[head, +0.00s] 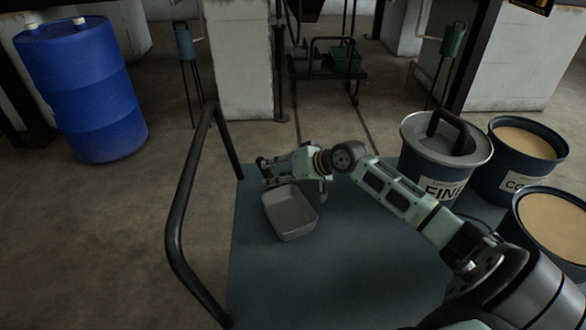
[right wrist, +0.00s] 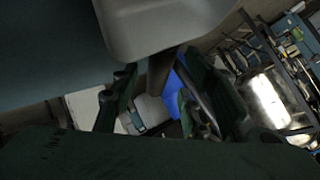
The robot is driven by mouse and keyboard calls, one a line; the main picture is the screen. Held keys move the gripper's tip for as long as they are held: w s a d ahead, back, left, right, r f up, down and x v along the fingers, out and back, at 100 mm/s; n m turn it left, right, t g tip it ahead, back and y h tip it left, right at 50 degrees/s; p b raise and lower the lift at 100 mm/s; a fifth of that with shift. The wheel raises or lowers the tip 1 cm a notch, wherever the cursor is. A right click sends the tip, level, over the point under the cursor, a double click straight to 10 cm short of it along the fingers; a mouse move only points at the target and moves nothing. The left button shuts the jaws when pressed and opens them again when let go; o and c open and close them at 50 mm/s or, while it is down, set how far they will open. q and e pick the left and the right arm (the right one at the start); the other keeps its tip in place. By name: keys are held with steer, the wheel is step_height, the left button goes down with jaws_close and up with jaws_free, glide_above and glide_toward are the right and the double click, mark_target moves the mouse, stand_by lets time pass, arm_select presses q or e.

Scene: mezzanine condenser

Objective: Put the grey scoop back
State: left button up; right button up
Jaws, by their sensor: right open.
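The grey scoop (head: 289,214) lies on the blue-grey top of a cart (head: 280,280), near its far left corner. My right gripper (head: 266,170) is at the scoop's far end, and its arm reaches in from the right. In the right wrist view the scoop's grey body (right wrist: 165,28) fills the top. The right fingers (right wrist: 165,98) are open there, with a short dark bar (right wrist: 160,72) between them. It looks like the scoop's handle, but I cannot tell whether the fingers touch it. My left gripper is not in view.
A lidded bin marked FINE (head: 436,155) and two open bins of tan material (head: 525,142) (head: 560,225) stand at the right. A black rail (head: 178,215) borders the cart's left side. A blue drum (head: 85,90) stands on the floor. The cart's near left part is clear.

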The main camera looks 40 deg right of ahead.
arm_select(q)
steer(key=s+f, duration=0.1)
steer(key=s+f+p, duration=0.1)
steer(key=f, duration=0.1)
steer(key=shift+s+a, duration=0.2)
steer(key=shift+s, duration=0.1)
arm_select(e)
steer(key=v, duration=0.8)
steer(key=shift+r, duration=0.15)
